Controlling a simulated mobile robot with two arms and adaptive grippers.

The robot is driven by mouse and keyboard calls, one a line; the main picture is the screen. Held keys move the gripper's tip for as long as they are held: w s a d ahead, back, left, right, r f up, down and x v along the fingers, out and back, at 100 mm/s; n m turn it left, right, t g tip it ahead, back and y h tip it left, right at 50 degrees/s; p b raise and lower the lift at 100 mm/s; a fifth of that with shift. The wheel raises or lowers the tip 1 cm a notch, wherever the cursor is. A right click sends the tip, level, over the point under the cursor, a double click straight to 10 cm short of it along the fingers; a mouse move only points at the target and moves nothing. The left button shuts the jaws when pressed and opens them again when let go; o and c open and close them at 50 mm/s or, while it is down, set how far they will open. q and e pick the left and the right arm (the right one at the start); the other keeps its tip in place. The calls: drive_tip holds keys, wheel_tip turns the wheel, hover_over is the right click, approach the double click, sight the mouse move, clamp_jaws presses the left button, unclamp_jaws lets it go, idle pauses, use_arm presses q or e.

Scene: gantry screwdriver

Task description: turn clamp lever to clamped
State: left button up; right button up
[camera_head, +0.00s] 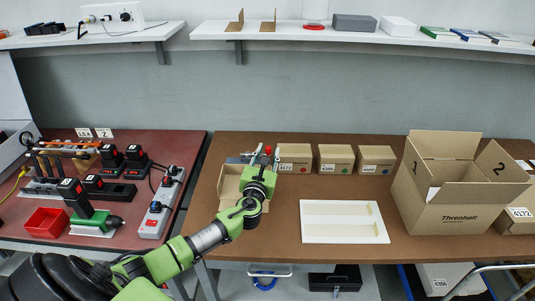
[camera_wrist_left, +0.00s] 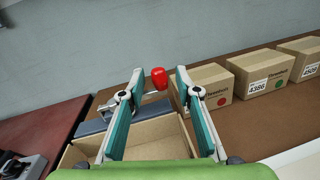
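The clamp lever shows a red knob (camera_wrist_left: 158,78) in the left wrist view, on a metal arm reaching left toward a blue-grey clamp body (camera_wrist_left: 91,127). In the head view the red knob (camera_head: 268,150) is small and partly crowded by my gripper. My left gripper (camera_head: 267,153) is open over the back of an open cardboard box. In the left wrist view its two fingers (camera_wrist_left: 160,72) stand apart, with the knob appearing between their tips. Contact with the knob cannot be told. My right gripper is not in view.
The open cardboard box (camera_wrist_left: 150,132) lies under the fingers. Small closed boxes (camera_head: 335,158) stand right of the gripper. A white board (camera_head: 315,232) and a large open carton (camera_head: 450,205) are farther right. A power strip (camera_head: 160,205) lies on the red table at left.

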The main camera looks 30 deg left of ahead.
use_arm(q)
clamp_jaws()
drive_tip(key=shift+w+a+n+g+y, duration=0.15)
drive_tip(key=shift+w+n+g+y, duration=0.35)
drive_tip(key=shift+n+y, duration=0.45)
drive_tip(key=shift+s, duration=0.1)
unclamp_jaws()
drive_tip(key=v, duration=1.2)
